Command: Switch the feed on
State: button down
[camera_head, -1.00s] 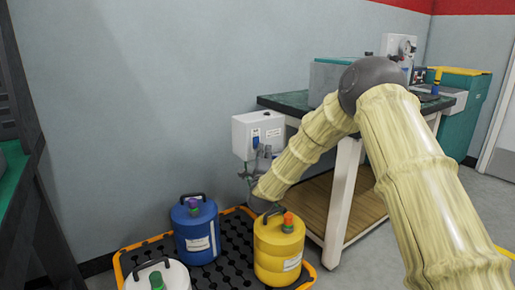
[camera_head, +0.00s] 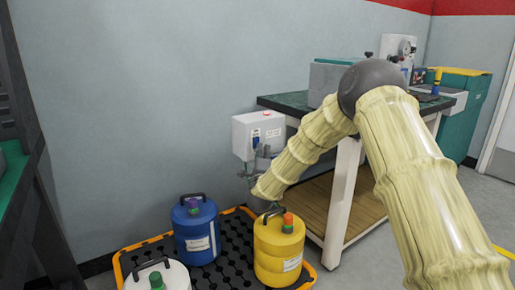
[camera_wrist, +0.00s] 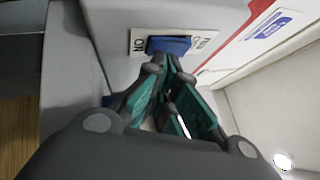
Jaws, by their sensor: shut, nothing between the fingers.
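The white wall box (camera_head: 246,132) hangs on the wall left of the workbench. Which side is pressed in cannot be made out. My gripper (camera_wrist: 169,72) has dark tips and teal fingers; it is shut and empty. Its tips are at the lower edge of the switch, touching or very close; I cannot tell which. In the head view my forearm reaches down to just below the box.
A blue canister (camera_head: 195,229), a yellow canister (camera_head: 277,262) and a white canister (camera_head: 140,283) stand on a black, orange-edged tray (camera_head: 228,275) below. The yellow one is close under my forearm. The bench (camera_head: 344,195) with its white leg stands right of the box.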

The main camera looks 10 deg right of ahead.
dwell(0.3)
jog(key=shift+s+d, duration=0.25)
jog(key=shift+s, duration=0.4)
jog(key=shift+r, duration=0.1)
jog(key=s, duration=0.1)
jog(key=s+d, duration=0.1)
jog(key=s, duration=0.1)
jog(key=s+p, duration=0.1)
jog(key=shift+s+d+r, duration=0.25)
jog(key=shift+s+d, duration=0.1)
